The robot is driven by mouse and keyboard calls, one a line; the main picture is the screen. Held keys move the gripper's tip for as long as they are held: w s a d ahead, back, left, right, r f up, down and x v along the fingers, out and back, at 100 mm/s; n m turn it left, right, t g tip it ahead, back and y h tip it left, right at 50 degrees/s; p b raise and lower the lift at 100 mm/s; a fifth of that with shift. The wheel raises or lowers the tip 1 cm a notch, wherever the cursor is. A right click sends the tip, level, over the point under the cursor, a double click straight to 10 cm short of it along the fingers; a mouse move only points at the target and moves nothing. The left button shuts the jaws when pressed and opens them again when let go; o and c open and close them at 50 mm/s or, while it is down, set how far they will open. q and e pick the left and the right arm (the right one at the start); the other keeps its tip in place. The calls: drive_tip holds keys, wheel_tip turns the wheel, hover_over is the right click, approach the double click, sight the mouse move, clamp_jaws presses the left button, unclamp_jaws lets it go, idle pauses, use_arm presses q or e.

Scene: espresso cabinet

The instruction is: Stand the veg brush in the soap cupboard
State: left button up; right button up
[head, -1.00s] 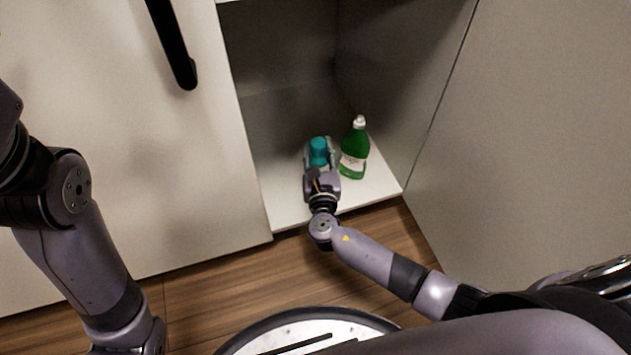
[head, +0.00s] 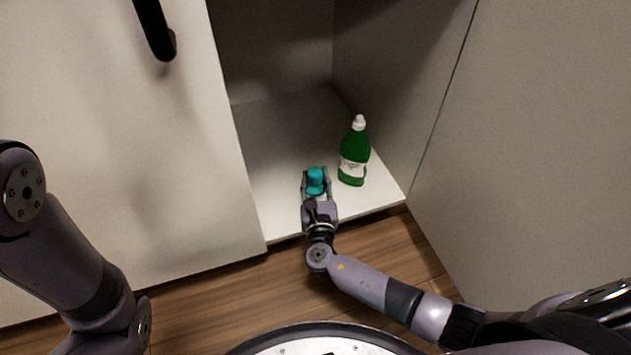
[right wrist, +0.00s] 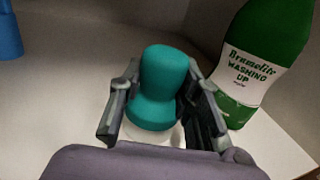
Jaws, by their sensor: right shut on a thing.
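The veg brush (head: 316,180) is teal with a rounded top and a paler base. It stands roughly upright between the fingers of my right gripper (head: 316,184), which is shut on it just inside the open cupboard (head: 285,125). In the right wrist view the brush (right wrist: 160,88) is between the two fingers (right wrist: 160,110). Its lower part is largely hidden, so I cannot tell whether it touches the cupboard floor. My left arm shows at the left of the head view, but its gripper is out of view.
A green washing-up bottle (head: 354,158) with a white cap stands close to the right of the brush. The cupboard floor behind and left is clear in the head view. A blue object (right wrist: 8,35) shows at the right wrist view's left edge. An open door (head: 530,150) stands right.

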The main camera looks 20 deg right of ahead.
drive_tip(key=shift+f, duration=0.1)
drive_tip(key=o, duration=1.2)
